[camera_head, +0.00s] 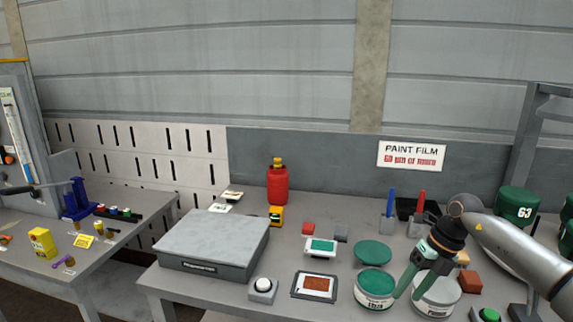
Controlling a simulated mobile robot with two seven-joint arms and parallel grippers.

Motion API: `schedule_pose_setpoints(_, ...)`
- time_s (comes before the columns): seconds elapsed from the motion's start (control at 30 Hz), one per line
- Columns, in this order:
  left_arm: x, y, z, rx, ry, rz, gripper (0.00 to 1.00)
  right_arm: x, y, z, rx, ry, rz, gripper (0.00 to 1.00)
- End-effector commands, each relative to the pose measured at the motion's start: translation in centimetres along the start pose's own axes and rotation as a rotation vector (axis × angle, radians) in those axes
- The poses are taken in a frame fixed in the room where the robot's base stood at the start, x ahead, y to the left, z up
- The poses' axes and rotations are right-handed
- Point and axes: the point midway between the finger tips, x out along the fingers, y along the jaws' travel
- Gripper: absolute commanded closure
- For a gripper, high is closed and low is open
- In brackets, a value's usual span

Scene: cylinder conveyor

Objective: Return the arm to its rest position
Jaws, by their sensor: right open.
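My right arm (515,250) comes in from the right edge over the grey worktable. Its gripper (408,296) points down and to the left, with its two green fingers apart and open. The fingertips show between a can with a green top (374,285) and a whitish can (438,297), overlapping both in the picture. I cannot tell whether they touch either can. No object shows held between the fingers. My left gripper is not in view.
On the worktable are a grey flat-topped box (213,240), a red bottle (277,186), a green lid (373,252), a framed brown sample (314,285) and a white button (263,285). A dark green container (516,206) and a grey post (525,140) stand near my right arm.

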Motion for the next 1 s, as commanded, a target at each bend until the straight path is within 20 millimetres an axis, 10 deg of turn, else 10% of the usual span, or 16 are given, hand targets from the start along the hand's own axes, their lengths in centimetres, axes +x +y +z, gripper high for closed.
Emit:
schedule_pose_setpoints(0.2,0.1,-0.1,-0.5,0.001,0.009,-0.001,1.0,10.1,12.3,-2.1,-0.033,-0.035,0.452,0.44)
schedule_pose_setpoints(0.5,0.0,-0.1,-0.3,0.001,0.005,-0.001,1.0,14.1,24.5,-5.7,0.302,-0.123,1.069,0.44)
schedule_pose_setpoints(0.73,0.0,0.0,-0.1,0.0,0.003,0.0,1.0,14.8,25.1,-6.9,0.818,-0.2,1.383,0.44)
schedule_pose_setpoints(1.0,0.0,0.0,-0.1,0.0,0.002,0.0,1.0,19.2,17.9,-10.8,1.602,-0.275,1.467,0.44)
